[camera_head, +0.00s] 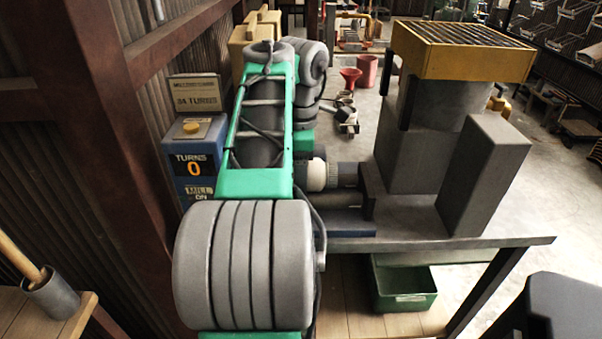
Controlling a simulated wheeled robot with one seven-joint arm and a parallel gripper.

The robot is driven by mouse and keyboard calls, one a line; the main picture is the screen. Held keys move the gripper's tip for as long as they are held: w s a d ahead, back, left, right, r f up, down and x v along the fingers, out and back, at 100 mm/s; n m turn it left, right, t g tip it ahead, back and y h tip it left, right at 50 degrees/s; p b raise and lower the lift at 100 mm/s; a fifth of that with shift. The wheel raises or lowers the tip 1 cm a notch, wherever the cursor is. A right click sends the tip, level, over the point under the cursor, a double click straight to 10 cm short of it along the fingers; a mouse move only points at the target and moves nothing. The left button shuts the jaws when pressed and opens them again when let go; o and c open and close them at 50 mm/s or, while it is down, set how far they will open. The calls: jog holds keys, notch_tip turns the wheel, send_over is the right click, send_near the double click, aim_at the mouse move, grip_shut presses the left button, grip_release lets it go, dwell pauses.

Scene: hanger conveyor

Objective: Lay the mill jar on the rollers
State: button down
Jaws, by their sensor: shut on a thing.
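A pale cream and grey cylinder (317,172), which looks like the mill jar, lies on its side at the middle of the bench. Its left part is hidden behind my green arm. A dark roller (310,213) shows below it, running toward a dark end block (369,196) on a blue base (346,228). I cannot tell whether the jar touches the rollers. My arm reaches forward over the left of the bench and bends down at its far end. My gripper is hidden behind the arm's own links.
A blue control box (193,165) reading TURNS 0 stands left of my arm. Grey blocks (485,175) and a yellow-topped grated unit (465,50) stand on the right of the bench (425,218). A green bin (405,287) sits below. Red containers (366,72) stand behind.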

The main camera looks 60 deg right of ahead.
jog(key=shift+r, duration=0.1)
jog(key=c, duration=0.6)
grip_release()
jog(key=o, duration=0.4)
notch_tip(320, 180, up, 8)
jog(key=p, duration=0.6)
jog(key=shift+a, duration=0.1)
jog(key=shift+s, duration=0.1)
